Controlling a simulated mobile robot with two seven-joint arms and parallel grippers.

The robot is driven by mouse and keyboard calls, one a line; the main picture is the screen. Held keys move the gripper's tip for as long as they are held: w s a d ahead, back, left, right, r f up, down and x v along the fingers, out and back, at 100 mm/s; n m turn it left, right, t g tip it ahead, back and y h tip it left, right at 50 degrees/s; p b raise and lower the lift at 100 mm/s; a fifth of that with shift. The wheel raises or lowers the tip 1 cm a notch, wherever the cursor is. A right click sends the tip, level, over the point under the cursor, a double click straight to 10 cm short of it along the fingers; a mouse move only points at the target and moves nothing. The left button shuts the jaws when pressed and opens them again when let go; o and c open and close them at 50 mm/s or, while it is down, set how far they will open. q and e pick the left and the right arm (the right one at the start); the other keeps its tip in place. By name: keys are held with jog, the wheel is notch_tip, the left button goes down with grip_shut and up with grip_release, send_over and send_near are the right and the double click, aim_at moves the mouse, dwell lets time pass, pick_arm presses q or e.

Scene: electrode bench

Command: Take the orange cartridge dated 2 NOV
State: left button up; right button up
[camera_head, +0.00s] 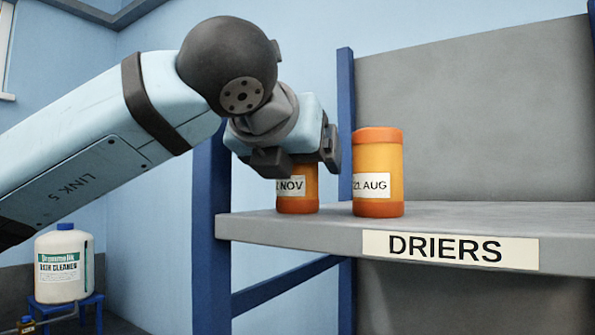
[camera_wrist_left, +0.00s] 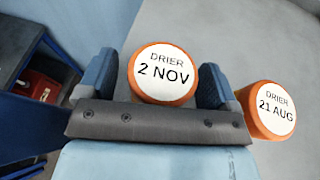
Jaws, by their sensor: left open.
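The orange cartridge labelled NOV (camera_head: 297,195) stands upright on the shelf, its upper part hidden behind my left gripper (camera_head: 297,158). In the left wrist view its top reads "DRIER 2 NOV" (camera_wrist_left: 162,73), and it lies between the two fingers of my left gripper (camera_wrist_left: 160,85). The fingers are apart, one on each side; I cannot tell whether they touch it. A second orange cartridge, marked 21 AUG (camera_head: 378,165), stands upright just to the right; it also shows in the left wrist view (camera_wrist_left: 270,110), outside the right finger. My right gripper is not in view.
The grey shelf (camera_head: 460,217) carries a "DRIERS" label (camera_head: 450,250) on its front edge. A blue post (camera_head: 211,230) stands at its left end. The shelf is clear right of the 21 AUG cartridge. A white cleaner jug (camera_head: 63,268) stands low at left.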

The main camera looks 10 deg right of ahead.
pick_arm(q)
jog(key=c, duration=1)
jog(key=shift+c, duration=0.5)
jog(key=shift+r, duration=0.15)
